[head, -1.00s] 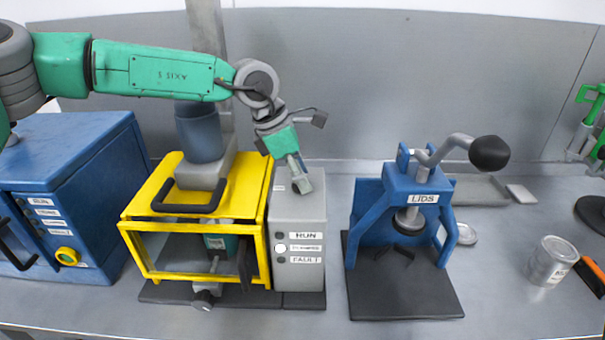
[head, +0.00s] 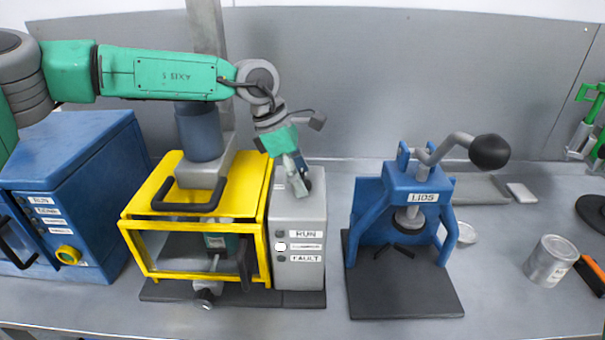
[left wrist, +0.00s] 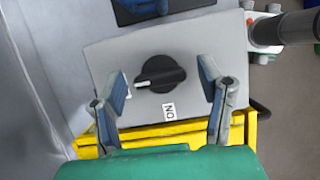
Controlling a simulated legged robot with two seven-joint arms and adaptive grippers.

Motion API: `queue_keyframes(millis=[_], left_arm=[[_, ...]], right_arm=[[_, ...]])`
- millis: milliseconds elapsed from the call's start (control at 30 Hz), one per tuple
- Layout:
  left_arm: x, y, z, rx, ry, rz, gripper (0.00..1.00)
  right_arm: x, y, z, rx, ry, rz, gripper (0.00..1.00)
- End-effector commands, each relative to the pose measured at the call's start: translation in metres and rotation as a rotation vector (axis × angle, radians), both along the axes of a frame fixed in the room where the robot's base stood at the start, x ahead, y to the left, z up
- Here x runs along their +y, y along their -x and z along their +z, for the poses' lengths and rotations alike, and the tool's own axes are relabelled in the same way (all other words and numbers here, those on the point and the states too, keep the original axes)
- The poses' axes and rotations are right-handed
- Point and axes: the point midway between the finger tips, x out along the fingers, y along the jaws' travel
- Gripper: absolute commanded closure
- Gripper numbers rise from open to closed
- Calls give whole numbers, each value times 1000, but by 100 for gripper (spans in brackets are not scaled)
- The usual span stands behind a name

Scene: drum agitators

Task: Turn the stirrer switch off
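The stirrer switch is a black rotary knob (left wrist: 160,74) with a white pointer line, on top of the grey control box (head: 297,213). In the left wrist view its pointer faces left, and an ON label (left wrist: 168,111) lies just below it. A second label (left wrist: 127,86) at the left is mostly hidden by a finger. My left gripper (head: 298,183) is over the box top in the head view. In the left wrist view its fingers (left wrist: 163,93) are open, one on each side of the knob, with gaps to it. My right gripper is not in view.
The yellow-framed agitator (head: 165,272) stands directly left of the box, with a blue cabinet (head: 90,160) further left. A blue LIDS press (head: 405,205) stands to the right. A can (head: 550,262) sits on the bench at right. Bare bench lies between box and press.

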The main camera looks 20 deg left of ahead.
Motion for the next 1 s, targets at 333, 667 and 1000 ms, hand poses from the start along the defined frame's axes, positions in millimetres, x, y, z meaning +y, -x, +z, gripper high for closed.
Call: queue_keyframes(millis=[333,667,1000], left_arm=[[0,0,8,-8,5,1,38],[23,4,63,-9,7,3,38],[43,8,108,-5,6,1,38]], right_arm=[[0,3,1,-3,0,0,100],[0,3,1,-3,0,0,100],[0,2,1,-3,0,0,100]])
